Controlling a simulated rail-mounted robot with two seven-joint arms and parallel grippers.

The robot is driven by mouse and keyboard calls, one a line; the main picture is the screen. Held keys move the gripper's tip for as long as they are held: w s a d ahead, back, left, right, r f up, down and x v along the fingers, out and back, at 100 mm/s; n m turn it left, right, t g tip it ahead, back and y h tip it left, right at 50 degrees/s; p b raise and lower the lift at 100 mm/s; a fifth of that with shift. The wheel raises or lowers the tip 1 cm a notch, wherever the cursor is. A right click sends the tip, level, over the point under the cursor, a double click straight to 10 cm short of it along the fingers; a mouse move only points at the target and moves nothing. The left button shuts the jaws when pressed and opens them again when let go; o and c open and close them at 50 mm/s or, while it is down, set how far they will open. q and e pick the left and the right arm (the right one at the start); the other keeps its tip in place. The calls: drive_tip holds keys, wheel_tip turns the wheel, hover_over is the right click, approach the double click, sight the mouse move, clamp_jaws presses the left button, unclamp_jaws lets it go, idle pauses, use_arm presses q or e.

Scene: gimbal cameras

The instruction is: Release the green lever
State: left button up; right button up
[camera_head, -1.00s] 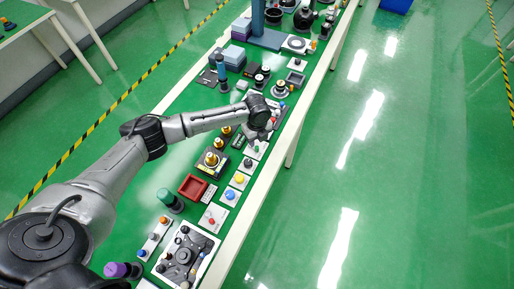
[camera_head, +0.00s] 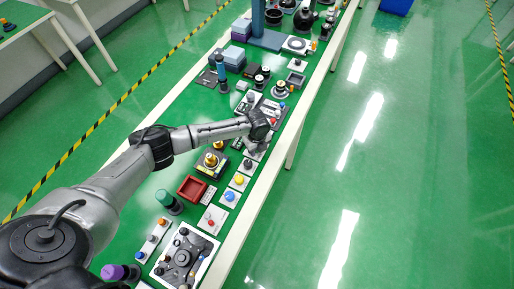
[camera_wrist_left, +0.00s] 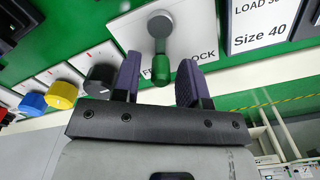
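The green lever (camera_wrist_left: 160,72) hangs from a round grey pivot (camera_wrist_left: 160,25) on a white plate whose label is partly hidden and ends in "LOCK". In the left wrist view my left gripper (camera_wrist_left: 158,76) is open, with one dark finger on each side of the lever and visible gaps between. In the head view my left gripper (camera_head: 255,148) is low over the right edge of the bench and hides the lever. My right gripper is in neither view.
A black knob (camera_wrist_left: 99,78), a yellow knob (camera_wrist_left: 61,94) and a blue knob (camera_wrist_left: 32,102) stand in a row left of the lever in the wrist view. A red tray (camera_head: 192,188) and brass parts (camera_head: 211,160) lie near the arm.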

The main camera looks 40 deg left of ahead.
use_arm(q)
clamp_jaws()
drive_tip(key=shift+s+r+m+p, duration=0.15)
drive_tip(key=shift+s+m+p, duration=0.05)
drive_tip(key=shift+m+p, duration=0.35)
drive_tip(key=shift+m, duration=0.45)
drive_tip(key=shift+o, duration=0.5)
unclamp_jaws()
drive_tip(key=shift+a, duration=0.1)
